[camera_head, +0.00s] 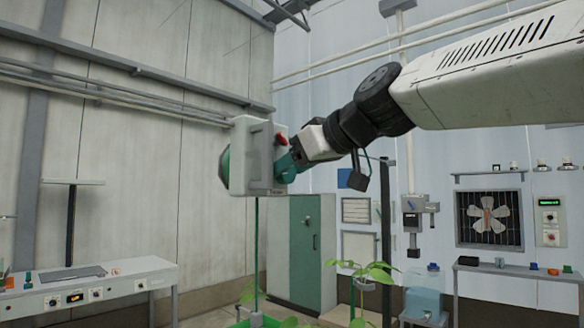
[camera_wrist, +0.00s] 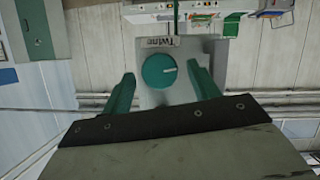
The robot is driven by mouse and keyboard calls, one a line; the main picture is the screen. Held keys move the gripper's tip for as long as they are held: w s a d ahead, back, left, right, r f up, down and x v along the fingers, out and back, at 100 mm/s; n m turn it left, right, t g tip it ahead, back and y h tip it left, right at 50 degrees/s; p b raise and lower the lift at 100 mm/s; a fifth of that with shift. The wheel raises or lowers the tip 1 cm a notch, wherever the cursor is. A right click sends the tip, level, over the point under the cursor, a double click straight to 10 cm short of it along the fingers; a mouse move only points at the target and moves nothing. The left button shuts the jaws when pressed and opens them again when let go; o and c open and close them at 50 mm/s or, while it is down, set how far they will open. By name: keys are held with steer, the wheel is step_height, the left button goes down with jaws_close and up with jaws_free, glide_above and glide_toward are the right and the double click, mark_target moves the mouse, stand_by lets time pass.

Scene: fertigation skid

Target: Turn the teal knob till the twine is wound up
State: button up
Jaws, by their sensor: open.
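The teal knob (camera_wrist: 159,70) is round, with a pale pointer mark toward the right in the wrist view. It sits on the face of a light grey box, beside a plate (camera_wrist: 161,42) lettered "Twine". My gripper (camera_wrist: 162,74) is open, its green fingers on either side of the knob; I cannot tell whether they touch it. In the head view my gripper (camera_head: 287,166) is at the box's (camera_head: 252,150) right face and hides the knob. A green line, seemingly the twine (camera_head: 257,250), hangs from the box to a grey piece (camera_head: 257,319) near the bottom edge.
A red part (camera_head: 281,139) is on the box just above my gripper. Green plants (camera_head: 372,273) stand below. A control bench (camera_head: 90,284) is at left, a green cabinet (camera_head: 302,250) behind, and a fan (camera_head: 488,220) at right.

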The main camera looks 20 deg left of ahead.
steer(key=shift+a, duration=0.2)
steer(key=c, duration=1)
steer(key=shift+o, duration=0.2)
